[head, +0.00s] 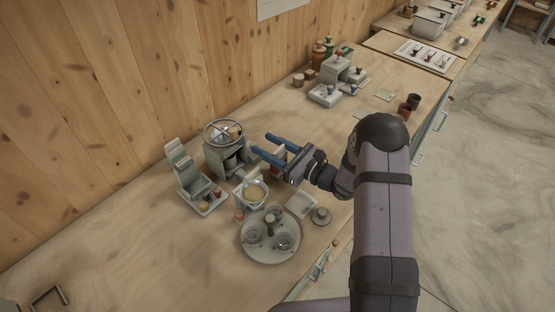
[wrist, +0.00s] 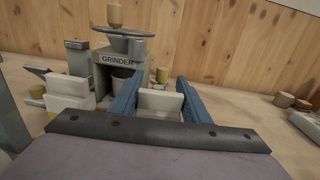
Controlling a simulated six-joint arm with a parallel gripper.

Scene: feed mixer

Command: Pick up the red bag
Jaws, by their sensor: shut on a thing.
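My gripper (head: 263,144) reaches left over the bench, its two blue fingers apart with a gap between them. In the wrist view, the fingers (wrist: 158,85) stand on either side of a pale block-like thing (wrist: 160,103), and the grip is shut on it. In the head view, a small dark red patch (head: 278,168) shows just under the near finger, partly hidden by it. I cannot tell whether this is the red bag or part of the held thing. No clear red bag shows in the wrist view.
The grinder (head: 226,150) with its round wheel stands left of the fingertips. The far left bench is clear.

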